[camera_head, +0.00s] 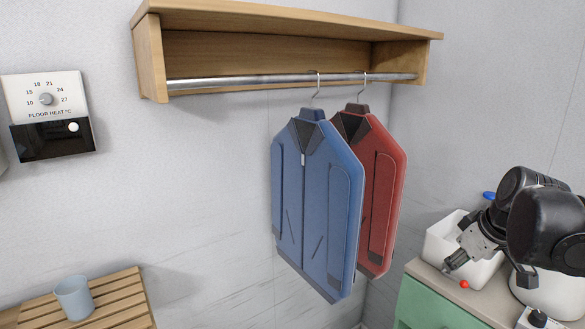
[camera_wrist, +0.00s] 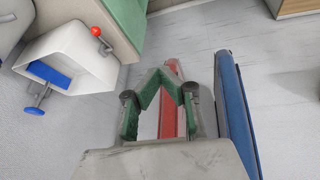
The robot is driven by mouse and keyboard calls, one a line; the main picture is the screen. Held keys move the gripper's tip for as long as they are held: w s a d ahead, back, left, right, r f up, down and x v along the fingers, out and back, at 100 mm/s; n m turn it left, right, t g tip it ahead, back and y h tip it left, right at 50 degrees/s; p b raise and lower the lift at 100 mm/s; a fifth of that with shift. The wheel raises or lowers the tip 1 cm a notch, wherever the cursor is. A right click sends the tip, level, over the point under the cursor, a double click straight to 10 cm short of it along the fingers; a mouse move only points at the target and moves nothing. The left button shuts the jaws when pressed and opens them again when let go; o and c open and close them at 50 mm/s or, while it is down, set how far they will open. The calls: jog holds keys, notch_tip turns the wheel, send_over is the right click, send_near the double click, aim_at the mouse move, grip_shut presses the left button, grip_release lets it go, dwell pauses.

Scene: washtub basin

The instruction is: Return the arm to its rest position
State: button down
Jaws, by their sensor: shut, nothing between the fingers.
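My gripper (camera_head: 450,266) is at the right of the head view, in front of the white bin on the green cabinet's top. In the wrist view its two green-padded fingers (camera_wrist: 160,74) angle inward and meet at the tips. It is shut and empty. My dark arm comes in from the right edge of the head view and hides part of the counter.
A blue jacket (camera_head: 318,205) and a red jacket (camera_head: 385,190) hang from the shelf's rail (camera_head: 290,79), left of my gripper. A white bin (camera_head: 440,243) and a red ball-like knob (camera_head: 464,284) are close by. A cup (camera_head: 73,298) stands on a slatted bench (camera_head: 120,300).

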jog(key=s+a+f+m+t, duration=0.1)
jog(key=s+a+m, duration=0.3)
jog(key=s+a, duration=1)
jog(key=shift+s+a+f+m+t+h, duration=0.35)
jog(key=shift+a+f, duration=0.2)
jog(key=shift+f, duration=0.35)
